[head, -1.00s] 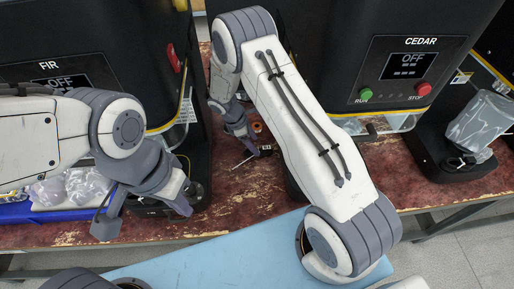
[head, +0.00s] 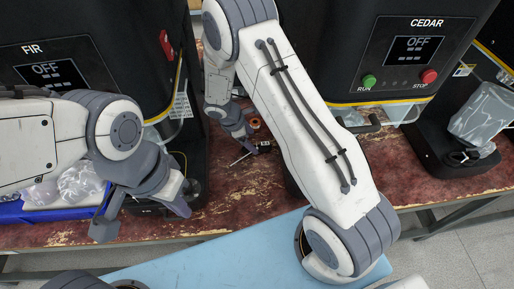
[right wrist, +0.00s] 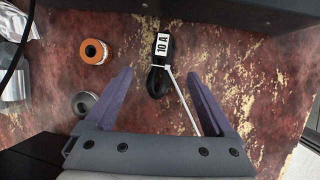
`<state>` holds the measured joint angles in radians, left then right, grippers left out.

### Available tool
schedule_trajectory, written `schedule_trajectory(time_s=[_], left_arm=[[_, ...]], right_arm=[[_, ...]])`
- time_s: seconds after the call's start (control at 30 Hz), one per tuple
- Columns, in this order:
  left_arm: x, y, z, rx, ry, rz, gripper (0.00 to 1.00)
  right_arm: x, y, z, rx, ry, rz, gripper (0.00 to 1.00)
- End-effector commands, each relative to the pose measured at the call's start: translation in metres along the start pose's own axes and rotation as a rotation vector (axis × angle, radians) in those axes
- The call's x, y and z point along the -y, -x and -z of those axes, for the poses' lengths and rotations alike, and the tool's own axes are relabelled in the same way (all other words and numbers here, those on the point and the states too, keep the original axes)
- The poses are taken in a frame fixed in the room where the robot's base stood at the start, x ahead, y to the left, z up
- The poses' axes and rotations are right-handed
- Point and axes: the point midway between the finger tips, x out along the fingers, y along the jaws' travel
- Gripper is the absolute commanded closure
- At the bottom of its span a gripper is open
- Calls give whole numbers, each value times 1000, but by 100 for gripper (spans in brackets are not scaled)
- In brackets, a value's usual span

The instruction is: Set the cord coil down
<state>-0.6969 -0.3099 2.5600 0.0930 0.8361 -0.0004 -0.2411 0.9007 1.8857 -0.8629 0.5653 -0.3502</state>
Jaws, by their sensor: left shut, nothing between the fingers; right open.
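The cord coil (right wrist: 158,78) is a small black bundle with a white "10 A" label and a long white tie. It lies on the worn red bench top (right wrist: 215,45). My right gripper (right wrist: 160,88) is open, with its fingers apart on either side of the coil's near end; neither finger visibly touches it. In the head view the coil (head: 264,146) shows small beside my right gripper (head: 243,133), partly hidden by my arm. My left gripper (head: 150,205) is shut and empty, over the front of the bench at the left.
An orange-rimmed spool (right wrist: 94,51) and a grey metal ring (right wrist: 84,103) lie left of the coil. The FIR machine (head: 95,40) and CEDAR machine (head: 390,60) stand behind, both reading OFF. A blue bin (head: 50,213) with clear bags is at left. Bare bench lies right of the coil.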

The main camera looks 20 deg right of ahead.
Motion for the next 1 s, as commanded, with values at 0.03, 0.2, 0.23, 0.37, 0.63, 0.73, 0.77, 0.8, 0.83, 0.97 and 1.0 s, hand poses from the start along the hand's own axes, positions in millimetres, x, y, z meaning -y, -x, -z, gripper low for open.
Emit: schedule_trajectory(time_s=[0.03, 0.2, 0.23, 0.37, 0.63, 0.73, 0.77, 0.8, 0.83, 0.97, 1.0], left_arm=[[0, 2, 0, 0, 0, 0, 100], [0, 7, 0, 0, 0, 0, 100], [0, 6, 0, 0, 0, 0, 100], [0, 6, 0, 0, 0, 0, 100], [0, 6, 0, 0, 0, 0, 100], [0, 6, 0, 0, 0, 0, 100], [0, 6, 0, 0, 0, 0, 100], [0, 6, 0, 0, 0, 0, 100], [0, 6, 0, 0, 0, 0, 100], [0, 6, 0, 0, 0, 0, 100], [0, 6, 0, 0, 0, 0, 100]], right_arm=[[1, -6, 0, 1, 1, 3, 12], [3, -31, 4, 1, 1, 5, 12], [3, -36, 4, 2, 1, 5, 12], [2, -48, 4, 1, 0, 3, 12], [2, -50, 4, 0, 0, 1, 16], [2, -50, 4, 0, 0, 1, 54], [2, -50, 4, 0, 0, 1, 66], [2, -50, 4, 0, 1, 1, 81], [2, -50, 4, 1, 1, 1, 92], [2, -50, 4, 1, 1, 1, 100], [2, -50, 4, 1, 1, 1, 100]])
